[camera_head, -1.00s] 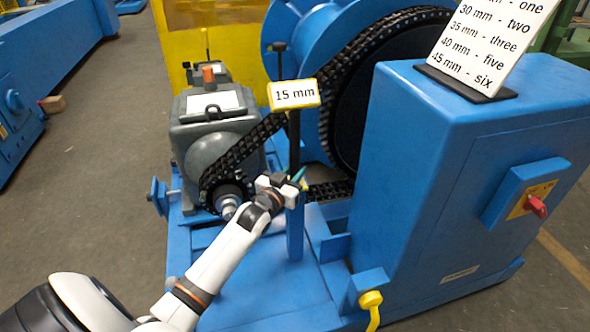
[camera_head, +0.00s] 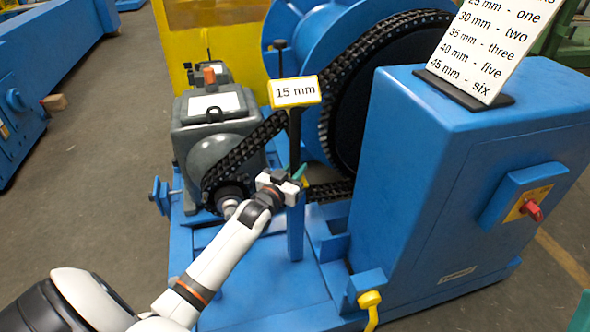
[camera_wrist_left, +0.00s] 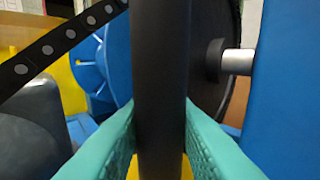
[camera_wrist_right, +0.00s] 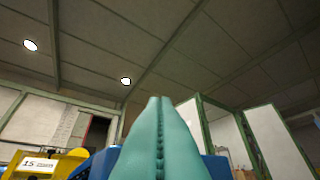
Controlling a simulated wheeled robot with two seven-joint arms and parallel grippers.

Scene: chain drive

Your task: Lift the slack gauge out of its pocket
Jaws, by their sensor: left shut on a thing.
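The slack gauge has a yellow head with a "15 mm" label (camera_head: 295,91) on a dark upright stem (camera_head: 295,135). The stem runs down to the blue post (camera_head: 295,232), where my gripper partly covers it; the pocket's mouth is not clear. My left gripper (camera_head: 298,178) is shut on the stem just above the post. The left wrist view shows the dark stem (camera_wrist_left: 160,80) between teal fingers, with a yellow piece at the bottom. My right gripper (camera_wrist_right: 158,105) is shut and empty; its wrist view also shows the gauge's yellow head (camera_wrist_right: 38,163).
The chain (camera_head: 245,150) runs behind the stem from the small sprocket up to the big wheel. A grey motor (camera_head: 212,125) stands left. A blue cabinet (camera_head: 440,170) with a red switch (camera_head: 531,210) and a chart (camera_head: 492,45) stands right. Space above the gauge looks clear.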

